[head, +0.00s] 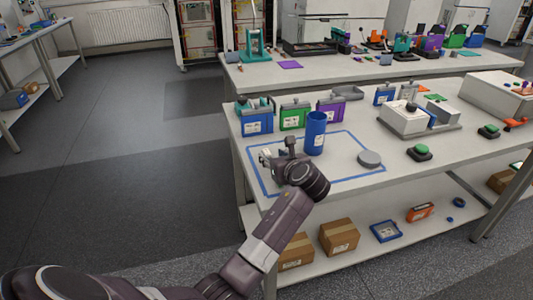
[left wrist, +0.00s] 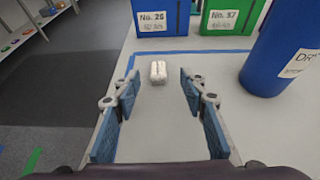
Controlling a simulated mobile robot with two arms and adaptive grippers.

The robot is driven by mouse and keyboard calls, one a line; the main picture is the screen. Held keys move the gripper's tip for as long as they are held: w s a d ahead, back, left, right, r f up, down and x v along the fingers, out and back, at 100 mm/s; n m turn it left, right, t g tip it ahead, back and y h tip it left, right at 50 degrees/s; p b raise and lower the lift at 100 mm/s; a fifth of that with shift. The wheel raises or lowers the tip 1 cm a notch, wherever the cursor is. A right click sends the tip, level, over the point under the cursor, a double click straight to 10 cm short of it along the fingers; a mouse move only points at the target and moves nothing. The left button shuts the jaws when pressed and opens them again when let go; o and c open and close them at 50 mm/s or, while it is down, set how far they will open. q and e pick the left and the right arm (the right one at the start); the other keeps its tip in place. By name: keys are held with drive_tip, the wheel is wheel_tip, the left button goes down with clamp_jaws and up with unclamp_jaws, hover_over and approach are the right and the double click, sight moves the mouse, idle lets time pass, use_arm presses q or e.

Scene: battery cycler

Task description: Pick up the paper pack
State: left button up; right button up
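A small white pack (left wrist: 158,72), which looks like the paper pack, lies on the grey-white table top in the left wrist view. It is just inside the blue tape line. My left gripper (left wrist: 159,92) is open, with one blue-padded finger to each side and the pack in the gap just beyond the fingertips. Nothing is held. In the head view my left gripper (head: 268,158) is low over the taped area, and I cannot clearly make out the pack there. My right gripper is not in view.
A tall blue cylinder (head: 315,133) stands close to the right of the gripper. Behind are a blue box (head: 255,122), a green box (head: 294,116) and a purple box (head: 330,109). A grey disc (head: 369,159) lies to the right. The front of the taped area is clear.

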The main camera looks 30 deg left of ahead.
sight(267, 152)
use_arm(q)
drive_tip(key=x, duration=0.4)
drive_tip(key=shift+s+a, duration=0.1)
drive_tip(key=c, duration=0.9)
wheel_tip(267, 152, up, 20)
drive_tip(key=shift+f+p, duration=0.1)
drive_tip(key=shift+p, duration=0.25)
